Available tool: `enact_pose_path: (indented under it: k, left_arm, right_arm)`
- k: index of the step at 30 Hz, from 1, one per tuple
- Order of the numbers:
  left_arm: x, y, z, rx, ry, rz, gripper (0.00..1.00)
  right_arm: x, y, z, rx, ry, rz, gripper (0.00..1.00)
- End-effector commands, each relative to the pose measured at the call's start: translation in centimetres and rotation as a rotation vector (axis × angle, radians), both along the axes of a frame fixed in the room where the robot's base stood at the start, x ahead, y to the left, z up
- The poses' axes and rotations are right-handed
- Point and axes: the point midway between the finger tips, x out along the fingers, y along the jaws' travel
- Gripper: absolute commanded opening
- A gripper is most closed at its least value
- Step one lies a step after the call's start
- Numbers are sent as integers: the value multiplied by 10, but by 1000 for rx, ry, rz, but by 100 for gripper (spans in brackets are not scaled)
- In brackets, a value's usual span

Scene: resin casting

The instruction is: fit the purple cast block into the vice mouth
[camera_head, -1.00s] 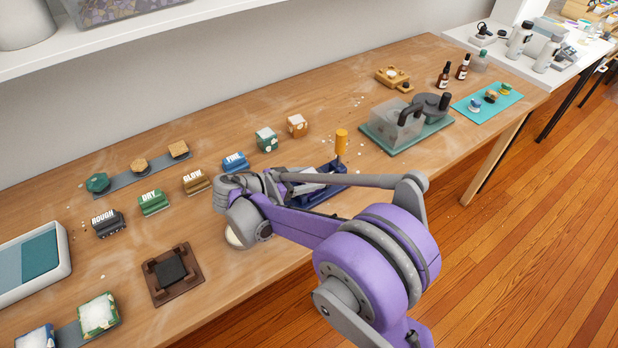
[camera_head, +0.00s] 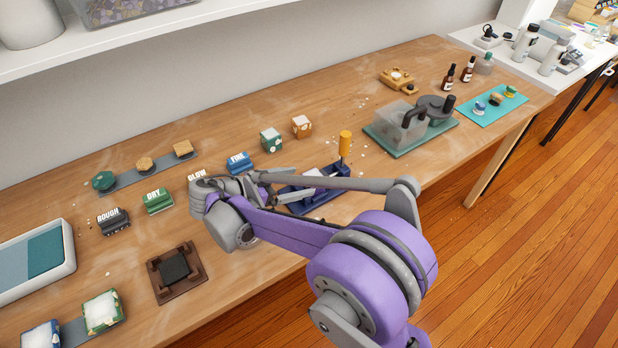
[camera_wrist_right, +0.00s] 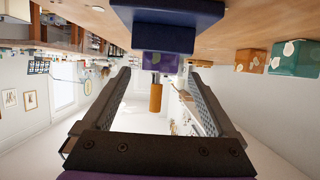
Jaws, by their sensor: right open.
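The dark blue vice (camera_head: 322,199) with its upright orange handle (camera_head: 345,143) stands near the table's front edge. It shows upside down in the right wrist view (camera_wrist_right: 167,18), its orange handle (camera_wrist_right: 155,97) further off. The purple cast block (camera_wrist_right: 162,63), with white patches, appears at the vice mouth in the wrist view; how deep it sits I cannot tell. In the head view only a pale top (camera_head: 312,173) shows there. My right gripper (camera_wrist_right: 157,75) is open, its fingers pointing at the vice, apart from the block. My left gripper is not in view.
Labelled blocks, including the blue (camera_head: 239,162) and green (camera_head: 158,201) ones, stand left of the vice. Two patterned cubes (camera_head: 271,140) stand behind it. A grey machine on a green base (camera_head: 445,138) is to the right. A brown fixture (camera_head: 190,291) lies front left.

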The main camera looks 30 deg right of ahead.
Motion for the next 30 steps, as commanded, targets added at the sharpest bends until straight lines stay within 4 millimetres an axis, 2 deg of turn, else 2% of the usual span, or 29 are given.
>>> enact_pose_path:
  k: [1, 4, 10, 15, 30]
  left_arm:
    - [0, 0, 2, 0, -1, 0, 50]
    - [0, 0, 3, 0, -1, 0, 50]
    - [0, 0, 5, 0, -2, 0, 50]
    - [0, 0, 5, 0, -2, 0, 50]
    - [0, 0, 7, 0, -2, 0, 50]
  right_arm:
    - [0, 12, 5, 1, 0, 5, 92]
    - [-2, 30, 13, 1, -1, 4, 92]
    - [-4, 52, 22, 0, 0, 0, 92]
    - [-4, 57, 23, 0, 0, 0, 92]
    - [-6, 55, 25, 9, 13, 5, 92]
